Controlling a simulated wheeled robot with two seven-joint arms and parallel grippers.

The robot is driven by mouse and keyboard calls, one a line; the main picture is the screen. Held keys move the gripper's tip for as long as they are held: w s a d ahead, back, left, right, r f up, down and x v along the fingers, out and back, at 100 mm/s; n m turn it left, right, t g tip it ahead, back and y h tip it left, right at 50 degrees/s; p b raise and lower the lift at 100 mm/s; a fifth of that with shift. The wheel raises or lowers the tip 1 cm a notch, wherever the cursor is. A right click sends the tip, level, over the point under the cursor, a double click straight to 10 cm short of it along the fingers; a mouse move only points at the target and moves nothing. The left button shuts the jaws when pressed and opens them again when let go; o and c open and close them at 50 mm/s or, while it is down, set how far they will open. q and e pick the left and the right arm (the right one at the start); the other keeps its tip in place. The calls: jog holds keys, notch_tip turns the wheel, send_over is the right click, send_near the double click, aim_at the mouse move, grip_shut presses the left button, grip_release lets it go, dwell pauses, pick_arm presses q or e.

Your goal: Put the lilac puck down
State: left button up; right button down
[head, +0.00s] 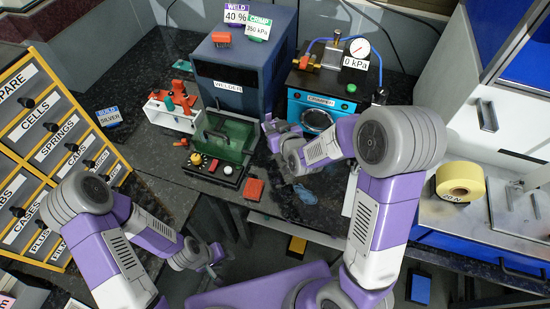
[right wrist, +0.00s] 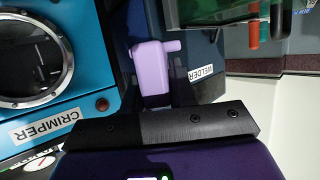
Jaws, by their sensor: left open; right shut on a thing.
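My right gripper (head: 271,128) is over the bench, between the dark blue welder and the blue crimper (head: 316,110). It is shut on the lilac puck. In the right wrist view a lilac piece (right wrist: 152,72), with a short peg on its side, stands out beyond the black gripper body (right wrist: 160,127); the fingertips cannot be told apart there. In the head view the puck is too small or hidden to make out. My left gripper (head: 214,264) is open and empty, low in the head view, in front of the bench edge.
The welder (head: 240,75) stands behind a green fixture (head: 230,138) and a white stand with red clamps (head: 172,112). A red block (head: 254,188) lies near the bench's front edge. A labelled drawer rack (head: 45,140) is at left; a yellow roll (head: 460,180) is at right.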

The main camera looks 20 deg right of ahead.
jog(key=shift+w+d+r+y+b, duration=0.2)
jog(key=shift+w+r+y+b, duration=0.1)
jog(key=shift+w+r+b, duration=0.3)
jog(key=shift+f+n+b, duration=0.2)
jog(key=shift+n+b, duration=0.1)
notch_tip(320, 180, down, 9)
jog(key=b, duration=0.3)
jog(key=shift+f, duration=0.2)
pick_arm(q)
notch_tip(320, 180, down, 6)
jog(key=shift+r, duration=0.15)
pick_arm(e)
jog(key=shift+r, duration=0.15)
pick_arm(q)
jog(key=shift+f+b, duration=0.7)
jog(key=shift+f, duration=0.05)
pick_arm(e)
jog(key=shift+f, duration=0.6)
pick_arm(q)
jog(key=shift+f, duration=0.1)
pick_arm(e)
jog(key=c, duration=0.9)
grip_release()
